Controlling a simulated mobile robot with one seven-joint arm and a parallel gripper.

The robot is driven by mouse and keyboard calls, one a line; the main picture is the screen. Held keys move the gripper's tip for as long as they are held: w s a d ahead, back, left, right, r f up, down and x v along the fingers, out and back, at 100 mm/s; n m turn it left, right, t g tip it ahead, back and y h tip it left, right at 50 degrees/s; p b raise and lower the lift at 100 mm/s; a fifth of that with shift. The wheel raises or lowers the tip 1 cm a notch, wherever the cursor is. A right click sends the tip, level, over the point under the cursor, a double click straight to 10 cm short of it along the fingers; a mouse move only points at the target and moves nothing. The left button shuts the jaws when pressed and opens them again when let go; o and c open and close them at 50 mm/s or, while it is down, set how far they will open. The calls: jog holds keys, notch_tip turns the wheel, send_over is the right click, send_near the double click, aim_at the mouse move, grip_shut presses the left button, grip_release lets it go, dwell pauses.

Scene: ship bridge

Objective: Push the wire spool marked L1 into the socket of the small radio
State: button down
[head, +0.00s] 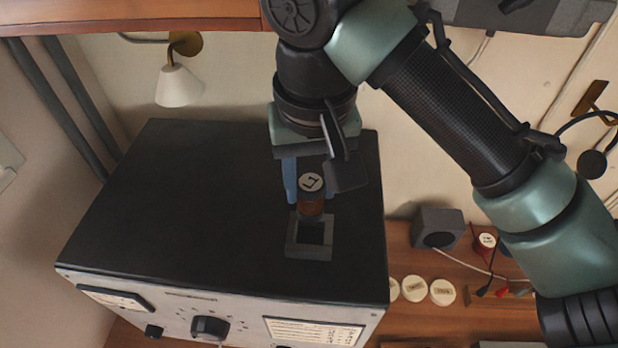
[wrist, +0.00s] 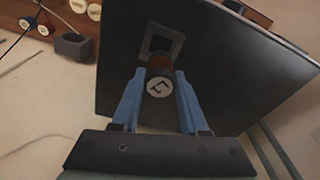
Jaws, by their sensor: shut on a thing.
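The wire spool marked L1 (head: 311,196) is a short dark cylinder with a copper-brown band and a pale round label on its top end. My gripper (head: 303,190) is shut on it; in the wrist view the two blue fingers (wrist: 157,92) hold the spool (wrist: 158,87) from both sides. The socket (head: 309,250) is a square grey frame with a dark opening on top of the small radio (head: 200,220), a black-topped box with a light front panel. The socket also shows in the wrist view (wrist: 176,38). The spool overlaps the socket's back edge in view; I cannot tell its height above it.
A dark grey block (head: 438,228) stands on the wooden bench right of the radio, with a red-and-white object (head: 487,241) and several white round caps (head: 442,292) near it. A white wall lamp (head: 178,86) hangs behind the radio. The radio's left top is clear.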

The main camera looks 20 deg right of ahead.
aim_at(310, 206)
jog(key=shift+w+f+b, duration=0.1)
jog(key=shift+f+b, duration=2)
jog(key=shift+b, duration=0.2)
jog(key=shift+r, duration=0.15)
jog(key=shift+f+p, duration=0.25)
jog(key=shift+p, duration=0.4)
jog(key=shift+f+p, duration=0.65)
jog(key=shift+f, duration=0.6)
dwell(3.7)
